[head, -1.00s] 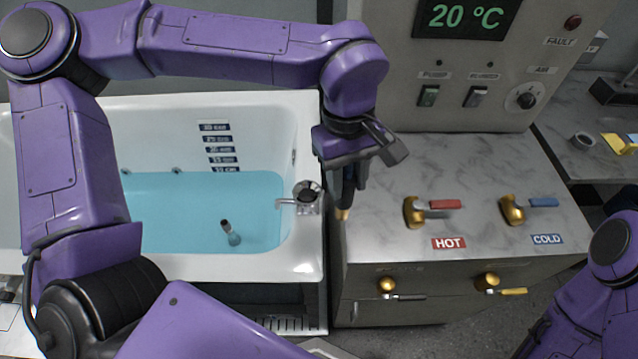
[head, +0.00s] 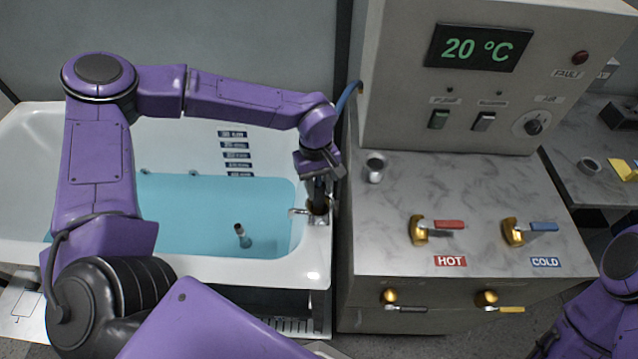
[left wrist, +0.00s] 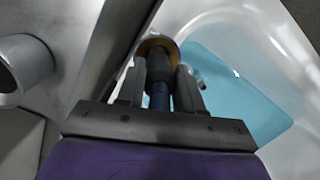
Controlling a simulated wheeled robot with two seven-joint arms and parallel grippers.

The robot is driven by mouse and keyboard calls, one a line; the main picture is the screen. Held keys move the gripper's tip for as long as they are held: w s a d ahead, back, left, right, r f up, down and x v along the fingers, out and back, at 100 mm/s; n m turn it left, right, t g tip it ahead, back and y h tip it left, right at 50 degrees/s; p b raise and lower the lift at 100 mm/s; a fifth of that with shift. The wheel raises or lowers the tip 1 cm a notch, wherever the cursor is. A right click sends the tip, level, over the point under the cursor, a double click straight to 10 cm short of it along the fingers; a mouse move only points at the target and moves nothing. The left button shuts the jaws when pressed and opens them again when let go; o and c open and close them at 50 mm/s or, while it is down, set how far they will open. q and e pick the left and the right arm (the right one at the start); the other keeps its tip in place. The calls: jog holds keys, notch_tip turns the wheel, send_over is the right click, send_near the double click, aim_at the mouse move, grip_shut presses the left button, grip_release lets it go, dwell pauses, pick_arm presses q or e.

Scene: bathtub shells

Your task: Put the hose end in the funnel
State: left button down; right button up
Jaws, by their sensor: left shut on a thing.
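My left gripper (head: 319,199) is shut on the hose end (left wrist: 157,68), a dark collar on a blue piece, in the left wrist view. It points down at the tub's right rim, directly over the round-topped metal fitting with a side spout (head: 314,216), which looks like the funnel. The gripper hides most of the fitting's mouth. A brass-coloured ring (left wrist: 152,43) shows around the collar's far end. I cannot tell whether it belongs to the hose or the funnel, or whether the hose end is inside. My right gripper is out of view.
A metal cup (head: 375,168) stands on the marble counter (head: 390,205), right of the gripper. HOT (head: 420,229) and COLD (head: 512,231) valves stand farther right. A blue hose (head: 347,99) shows by the panel.

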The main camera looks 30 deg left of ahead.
pick_arm(q)
jog(key=shift+d+f, duration=0.1)
jog(key=shift+f, duration=0.1)
jog(key=c, duration=0.7)
grip_release()
jog(key=shift+f, duration=0.15)
jog(key=shift+c, duration=0.2)
jog(key=r, duration=0.3)
jog(key=a+r+b, duration=0.1)
jog(key=r, duration=0.3)
jog(key=w+r, duration=0.1)
jog(key=r, duration=0.3)
jog(key=shift+w+a+r, duration=0.1)
jog(key=shift+a, duration=0.05)
jog(key=shift+r, duration=0.55)
